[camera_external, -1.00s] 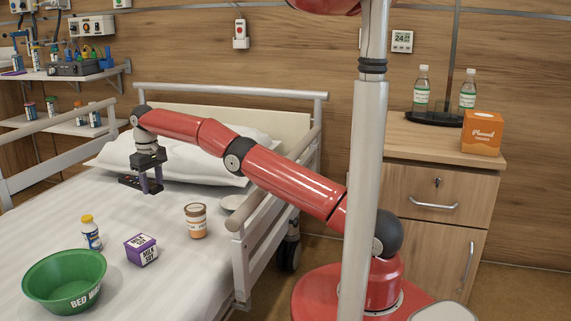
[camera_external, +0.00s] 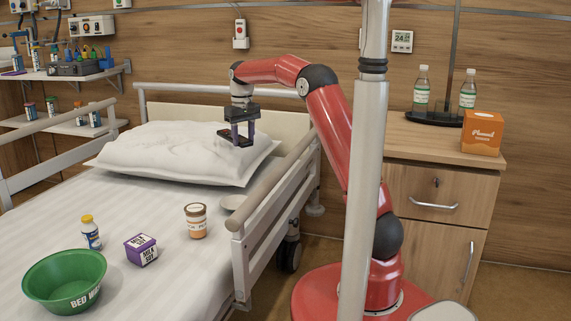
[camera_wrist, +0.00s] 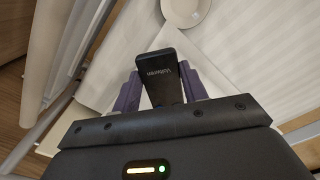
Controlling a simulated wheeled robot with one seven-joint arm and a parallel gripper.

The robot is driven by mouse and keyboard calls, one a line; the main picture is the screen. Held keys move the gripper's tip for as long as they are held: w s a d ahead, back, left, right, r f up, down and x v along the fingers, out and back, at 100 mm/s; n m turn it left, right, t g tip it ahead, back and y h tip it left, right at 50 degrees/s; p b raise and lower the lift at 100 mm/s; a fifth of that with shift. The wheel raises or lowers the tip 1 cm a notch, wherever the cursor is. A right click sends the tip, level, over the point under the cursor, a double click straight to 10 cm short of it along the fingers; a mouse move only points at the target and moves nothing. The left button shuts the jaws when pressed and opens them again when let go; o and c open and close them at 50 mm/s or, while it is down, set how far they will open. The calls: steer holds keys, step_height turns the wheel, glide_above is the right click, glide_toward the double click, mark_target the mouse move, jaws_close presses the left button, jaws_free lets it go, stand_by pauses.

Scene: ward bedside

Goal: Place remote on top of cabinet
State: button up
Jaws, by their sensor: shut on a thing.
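A black remote (camera_external: 236,142) is held between the fingers of my gripper (camera_external: 243,133), above the right part of the pillow. In the wrist view the remote (camera_wrist: 160,78) sticks out between the purple fingers of my gripper (camera_wrist: 161,90), with pale lettering on its face. My gripper is shut on it. The cabinet (camera_external: 427,195) stands at the right, with a light wood top (camera_external: 405,139), to the right of the bed and apart from my gripper.
On the cabinet top are two bottles (camera_external: 421,90) on a dark stand and an orange box (camera_external: 482,133); its front left part is bare. The bed rail (camera_external: 270,190) and a grey pole (camera_external: 364,200) stand between. On the bed lie a plate (camera_external: 231,202), brown jar (camera_external: 196,221), purple box (camera_external: 141,250), bottle and green bowl (camera_external: 66,283).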

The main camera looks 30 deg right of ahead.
steer(key=s+d, duration=0.3)
steer(key=s+d+m, duration=0.1)
steer(key=s+d, duration=0.1)
steer(key=d, duration=0.2)
steer(key=s+d+m, duration=0.1)
steer(key=s+d, duration=0.2)
steer(key=d, duration=0.1)
steer(key=shift+s+d+r, duration=0.1)
steer(key=shift+s+r, duration=0.1)
steer(key=shift+s, duration=0.15)
steer(key=w+d+r+m, duration=0.2)
steer(key=d+r+m, duration=0.1)
steer(key=d+m, duration=0.95)
steer(key=m, duration=1.8)
glide_toward(420, 135)
steer(key=w+a, duration=0.2)
steer(key=a, duration=0.1)
steer(key=w+a+f, duration=0.1)
steer(key=w+a, duration=0.5)
steer(key=shift+f, duration=0.15)
steer(key=s+d+r+m, duration=0.2)
steer(key=s+d+m, duration=0.65)
steer(key=m, duration=0.25)
steer(key=shift+w+d+f, duration=0.1)
steer(key=shift+f, duration=1.1)
steer(key=shift+w+d+f, duration=0.15)
steer(key=shift+f, duration=1.05)
steer(key=shift+w+d+f, duration=0.1)
steer(key=shift+f, duration=1.1)
